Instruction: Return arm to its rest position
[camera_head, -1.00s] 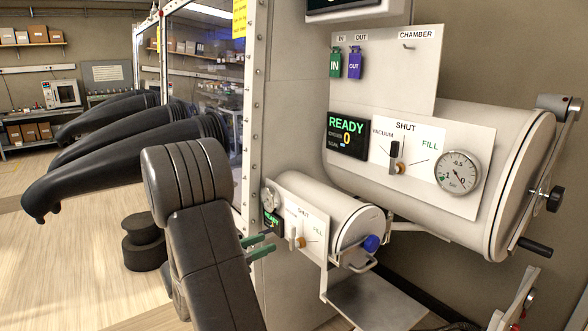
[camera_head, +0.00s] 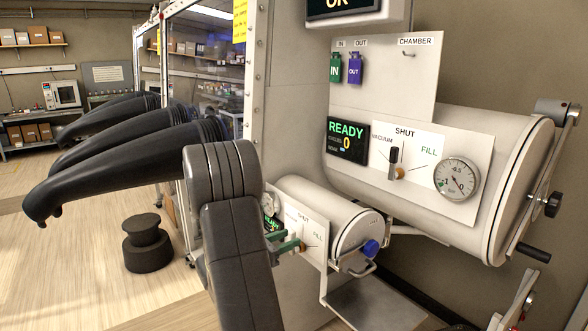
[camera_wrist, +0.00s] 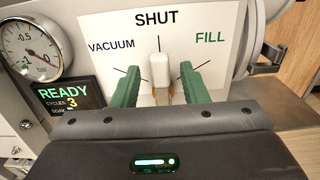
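My gripper (camera_head: 289,241) has green fingers and is at the small antechamber's valve panel (camera_head: 315,237) in the head view. In the wrist view my gripper (camera_wrist: 160,80) is open, its fingers on either side of the white valve lever (camera_wrist: 160,68), with gaps to it. The lever stands upright at SHUT, between VACUUM and FILL. Whether the fingertips reach past the lever is unclear. My arm hides part of the panel in the head view.
The small chamber (camera_head: 325,215) and its tray (camera_head: 375,302) are right of my gripper. The large chamber (camera_head: 490,125) is above right. Black gloves (camera_head: 120,150) stick out at left, above a dark stool (camera_head: 147,243). Open floor lies at left.

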